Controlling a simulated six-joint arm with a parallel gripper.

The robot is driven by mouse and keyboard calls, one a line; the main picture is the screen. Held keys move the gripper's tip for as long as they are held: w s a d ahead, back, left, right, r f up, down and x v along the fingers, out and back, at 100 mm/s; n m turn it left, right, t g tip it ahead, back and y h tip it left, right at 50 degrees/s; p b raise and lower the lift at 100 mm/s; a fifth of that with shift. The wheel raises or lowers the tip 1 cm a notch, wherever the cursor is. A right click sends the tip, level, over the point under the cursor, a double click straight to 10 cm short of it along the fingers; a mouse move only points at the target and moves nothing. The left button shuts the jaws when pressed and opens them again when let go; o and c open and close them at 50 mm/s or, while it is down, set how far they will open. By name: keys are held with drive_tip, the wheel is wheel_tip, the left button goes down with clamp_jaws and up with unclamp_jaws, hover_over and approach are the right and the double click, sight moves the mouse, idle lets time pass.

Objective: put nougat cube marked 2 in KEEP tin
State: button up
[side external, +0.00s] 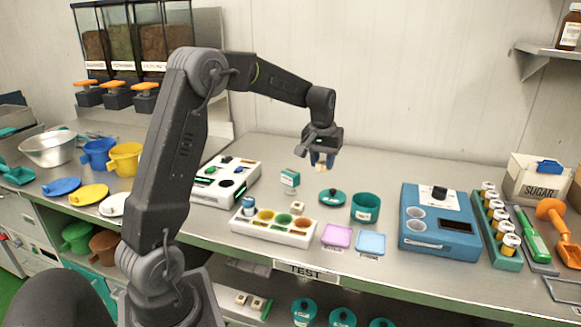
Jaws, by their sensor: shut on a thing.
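My gripper (322,160) hangs above the bench with its fingers pointing down. It is shut on a small pale nougat cube (321,166), and any mark on it is too small to read. An open teal round tin (365,212) with a white label stands on the bench to the right of and below the gripper in the picture. Its label is too small to read, so I cannot confirm that it says KEEP. A teal lid (332,196) lies to the left of this tin, apart from it.
Pink (337,236) and blue (371,243) pads lie at the front edge. A blue device (440,220) stands right of the tin.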

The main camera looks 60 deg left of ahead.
drive_tip(key=w+d, duration=0.9)
drive_tip(key=shift+w+a+f, duration=0.1)
drive_tip(key=shift+f, duration=1.65)
drive_tip(key=shift+w+a+f, duration=0.1)
drive_tip(key=shift+f, duration=1.6)
drive_tip(key=shift+f, duration=0.35)
drive_tip(key=o, duration=1.5)
drive_tip(key=shift+r, duration=0.1)
wheel_tip(320, 180, up, 7)
drive_tip(key=shift+f, duration=0.1)
